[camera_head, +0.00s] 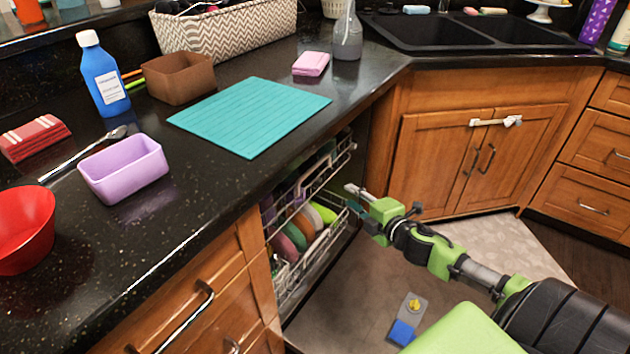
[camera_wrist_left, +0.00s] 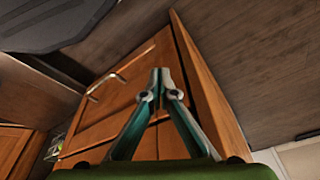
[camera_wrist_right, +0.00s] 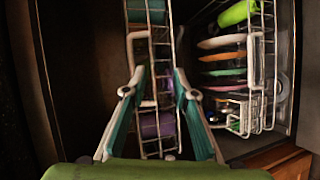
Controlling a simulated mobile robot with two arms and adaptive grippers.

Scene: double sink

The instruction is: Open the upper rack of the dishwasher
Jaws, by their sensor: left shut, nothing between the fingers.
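The dishwasher stands open under the dark counter in the head view. Its upper rack (camera_head: 325,168) is a wire rack, mostly beneath the counter edge. The lower rack (camera_head: 285,285) holds several coloured plates (camera_head: 303,224). My right gripper (camera_head: 352,197) is in front of the racks, to their right. In the right wrist view my right gripper (camera_wrist_right: 157,82) is open, with the upper rack's wire front (camera_wrist_right: 155,52) showing between and beyond its fingers; contact is unclear. My left gripper (camera_wrist_left: 160,74) is shut and empty, pointing at wooden cabinet fronts (camera_wrist_left: 120,92), and is outside the head view.
The counter (camera_head: 150,240) overhangs the racks and carries a teal mat (camera_head: 250,115), a purple container (camera_head: 124,168) and a red bowl (camera_head: 24,228). Wooden drawers (camera_head: 215,300) stand left of the dishwasher. A sink cabinet (camera_head: 430,150) stands to the right.

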